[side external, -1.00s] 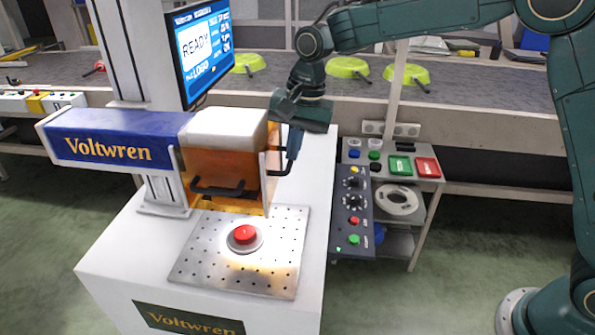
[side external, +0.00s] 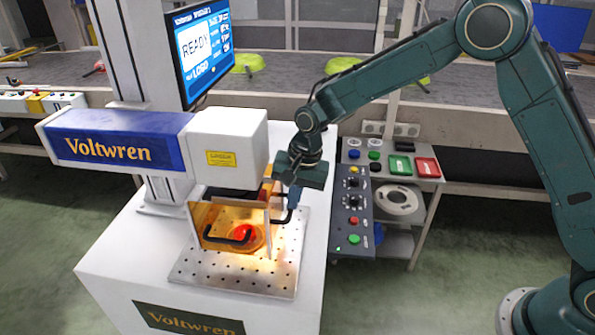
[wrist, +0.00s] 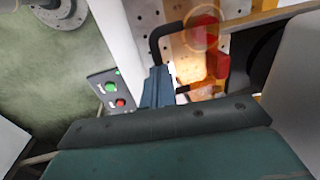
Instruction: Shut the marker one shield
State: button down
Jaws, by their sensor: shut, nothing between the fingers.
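The marker one shield (side external: 222,222) is an amber see-through guard with black handles, below the white marking head of the Voltwren machine (side external: 110,145). It now stands low around the red piece (side external: 243,233) on the perforated metal plate (side external: 215,277). Whether its lower edge touches the plate I cannot tell. My gripper (side external: 293,202) is shut at the shield's right side, beside the black side handle (side external: 280,218). In the wrist view the blue-grey fingers (wrist: 157,88) are together next to that black handle (wrist: 160,40), with nothing seen between them; contact is unclear.
A control box (side external: 352,212) with knobs and buttons stands right of the machine. A monitor (side external: 200,50) reading READY is above it. The plate's front is clear.

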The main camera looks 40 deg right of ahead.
jog(key=shift+s+f, duration=0.1)
jog(key=shift+f, duration=0.35)
notch_tip(320, 180, up, 15)
jog(key=s+d, duration=0.1)
jog(key=shift+s+d+f, duration=0.15)
jog(key=shift+s+d, duration=0.15)
jog(key=shift+d, duration=0.1)
jog(key=s+d+r+n+t, duration=0.1)
jog(key=s+d+r+n, duration=0.1)
jog(key=s+d+r, duration=0.45)
jog(key=s+d+r+n+t, duration=0.1)
jog(key=s+d+r+n, duration=0.15)
jog(key=s, duration=0.65)
jog(key=s+d+f+n+t, duration=0.1)
jog(key=s+d+n, duration=0.1)
jog(key=s, duration=0.5)
jog(key=s+d+f+n+t+h, duration=0.1)
jog(key=s+d+n, duration=0.1)
jog(key=s, duration=0.6)
jog(key=shift+d+f+h, duration=0.15)
jog(key=shift+h, duration=0.15)
